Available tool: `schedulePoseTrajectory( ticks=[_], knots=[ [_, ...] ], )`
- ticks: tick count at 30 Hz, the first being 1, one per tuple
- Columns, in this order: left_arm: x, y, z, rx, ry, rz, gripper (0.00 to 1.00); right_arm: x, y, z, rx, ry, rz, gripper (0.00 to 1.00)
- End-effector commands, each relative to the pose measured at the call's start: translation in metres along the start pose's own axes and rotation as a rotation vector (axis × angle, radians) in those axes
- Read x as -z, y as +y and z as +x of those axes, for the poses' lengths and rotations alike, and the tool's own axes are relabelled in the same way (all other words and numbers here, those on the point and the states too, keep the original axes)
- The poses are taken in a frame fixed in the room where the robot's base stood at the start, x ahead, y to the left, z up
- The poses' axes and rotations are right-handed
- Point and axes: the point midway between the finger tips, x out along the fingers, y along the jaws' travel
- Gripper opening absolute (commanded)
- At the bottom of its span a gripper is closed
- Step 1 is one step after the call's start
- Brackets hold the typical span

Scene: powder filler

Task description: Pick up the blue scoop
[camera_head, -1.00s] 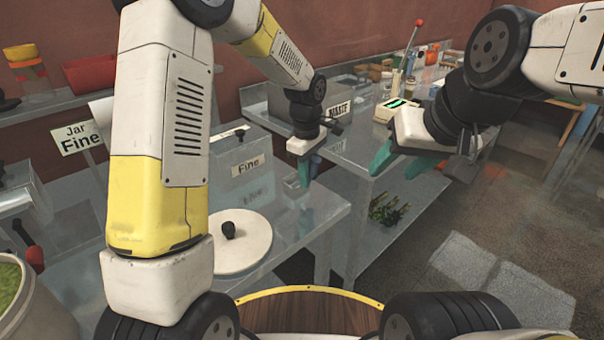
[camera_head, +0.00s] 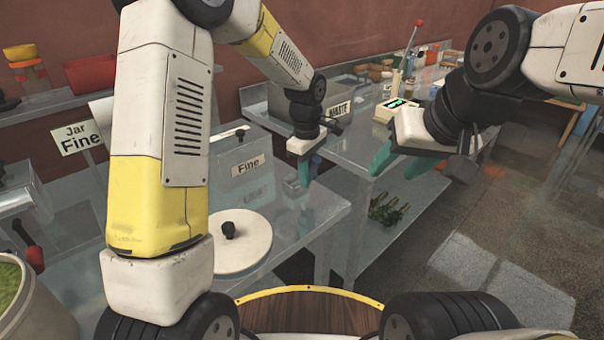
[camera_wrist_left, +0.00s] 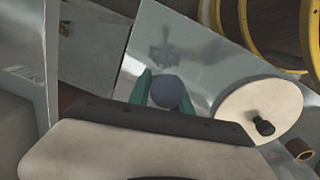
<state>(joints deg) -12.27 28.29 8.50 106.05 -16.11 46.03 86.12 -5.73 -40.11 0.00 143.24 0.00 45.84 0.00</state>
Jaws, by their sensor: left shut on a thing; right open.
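The blue scoop (camera_head: 316,166) shows only as a small blue part beside the teal fingers of my left gripper (camera_head: 306,173). In the left wrist view, a round blue-grey end, which I take to be the scoop (camera_wrist_left: 167,91), sits between the two teal fingers of the left gripper (camera_wrist_left: 165,90). The left gripper is shut on it, above the grey metal table. The rest of the scoop is hidden. My right gripper (camera_head: 418,164) is open and empty, its fingers spread apart at the right.
A box labelled "Fine" (camera_head: 240,177) stands on the near table (camera_head: 310,222), left of the left gripper. A round cream lid with a black knob (camera_head: 240,250) lies in front of it. A grey waste bin (camera_head: 275,103) stands behind.

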Motion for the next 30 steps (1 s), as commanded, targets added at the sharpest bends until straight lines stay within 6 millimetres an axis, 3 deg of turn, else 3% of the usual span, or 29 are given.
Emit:
schedulePoseTrajectory(
  ticks=[20, 30],
  knots=[
    [0.0, 0.001, -0.003, -0.002, 0.001, 0.0, 0.0, 0.0, 0.0, 0.0, 0.0, 0.0, 0.0, 0.5],
    [0.0, 0.004, -0.039, -0.004, 0.002, 0.001, 0.0, 0.0, 0.0, 0.0, 0.0, 0.0, 0.0, 0.5]
  ],
)
